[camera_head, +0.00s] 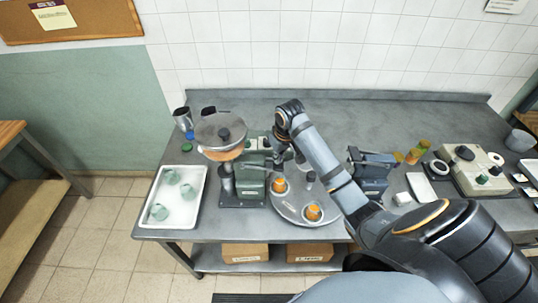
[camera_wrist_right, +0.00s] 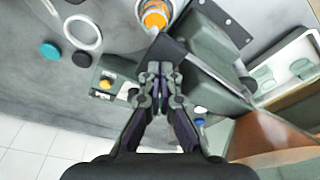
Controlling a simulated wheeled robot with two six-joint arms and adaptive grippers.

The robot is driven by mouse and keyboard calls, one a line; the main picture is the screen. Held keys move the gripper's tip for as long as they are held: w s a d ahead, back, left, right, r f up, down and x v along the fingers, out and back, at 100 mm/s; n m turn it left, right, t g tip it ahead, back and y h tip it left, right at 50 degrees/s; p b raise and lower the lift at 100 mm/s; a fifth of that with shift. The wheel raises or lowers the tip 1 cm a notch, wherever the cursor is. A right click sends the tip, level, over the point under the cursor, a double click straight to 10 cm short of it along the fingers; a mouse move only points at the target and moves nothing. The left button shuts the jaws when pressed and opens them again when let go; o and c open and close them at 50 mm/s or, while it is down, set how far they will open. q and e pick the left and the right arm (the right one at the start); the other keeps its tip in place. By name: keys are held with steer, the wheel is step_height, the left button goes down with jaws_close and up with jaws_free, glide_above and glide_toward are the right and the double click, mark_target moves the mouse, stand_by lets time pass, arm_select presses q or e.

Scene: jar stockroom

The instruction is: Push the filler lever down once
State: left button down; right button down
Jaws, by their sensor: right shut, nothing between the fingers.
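The grey-green filler (camera_head: 252,176) stands on the table under a round hopper (camera_head: 219,132); its green body also shows in the wrist view (camera_wrist_right: 212,62). My right gripper (camera_head: 272,150) is at the filler's upper right side, partly hidden by my wrist. In the wrist view the right fingers (camera_wrist_right: 158,70) are shut and empty, close to a dark block (camera_wrist_right: 174,50) on the filler. I cannot tell whether this block is the lever or whether the fingers touch it. A turntable (camera_head: 288,208) beside the filler carries jars with orange filling (camera_head: 313,213). My left gripper is out of view.
A blue-grey machine (camera_head: 371,170) stands right of the turntable, partly behind my arm. A pale device (camera_head: 468,168) sits farther right. The table's back middle (camera_head: 345,113) is clear.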

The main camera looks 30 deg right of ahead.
steer(key=shift+r, duration=0.1)
step_height(320, 180, up, 2)
steer(key=p, duration=0.3)
steer(key=shift+r, duration=0.15)
steer(key=shift+d+r, duration=0.1)
steer(key=shift+r, duration=1.95)
